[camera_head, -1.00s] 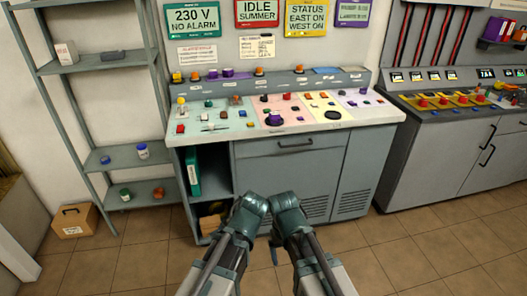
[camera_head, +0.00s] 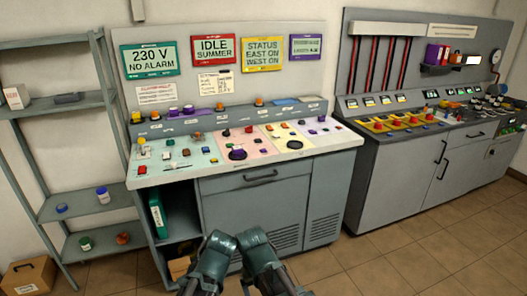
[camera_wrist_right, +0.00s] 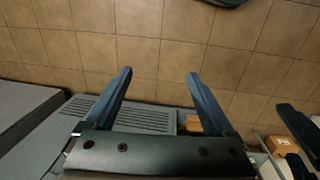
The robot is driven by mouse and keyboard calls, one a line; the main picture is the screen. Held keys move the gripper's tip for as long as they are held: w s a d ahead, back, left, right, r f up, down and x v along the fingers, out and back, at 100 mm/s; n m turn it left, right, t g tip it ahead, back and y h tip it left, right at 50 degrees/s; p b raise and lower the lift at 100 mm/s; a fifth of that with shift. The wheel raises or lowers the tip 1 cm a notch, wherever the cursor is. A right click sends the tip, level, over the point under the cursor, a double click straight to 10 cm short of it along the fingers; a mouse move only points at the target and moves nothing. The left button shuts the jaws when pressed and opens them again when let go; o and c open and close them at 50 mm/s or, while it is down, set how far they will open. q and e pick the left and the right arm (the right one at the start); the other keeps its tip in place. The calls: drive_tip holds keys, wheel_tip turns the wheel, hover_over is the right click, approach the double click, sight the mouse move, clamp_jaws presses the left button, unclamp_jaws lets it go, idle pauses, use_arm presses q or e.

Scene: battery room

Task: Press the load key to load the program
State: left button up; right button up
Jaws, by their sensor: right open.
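The control console (camera_head: 258,164) stands ahead in the head view, its sloped top divided into pale green, pink, yellow and lilac panels with coloured buttons and knobs. Their labels are too small to read, so I cannot tell which one is the load key. My right gripper (camera_wrist_right: 160,85) is open and empty in the right wrist view, low over the floor near the console's vented front. Part of my left gripper (camera_wrist_right: 297,135) shows dark at that view's right edge, cut off. In the head view only my folded arms show, below the console top.
Status signs (camera_head: 210,52) hang above the console. A grey shelf (camera_head: 90,205) with small jars stands left, a cardboard box (camera_head: 28,275) on the floor beside it. A second console (camera_head: 405,122) with red knobs stands right. The tiled floor (camera_head: 420,250) is clear at front right.

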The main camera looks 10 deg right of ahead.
clamp_jaws()
idle(1.5)
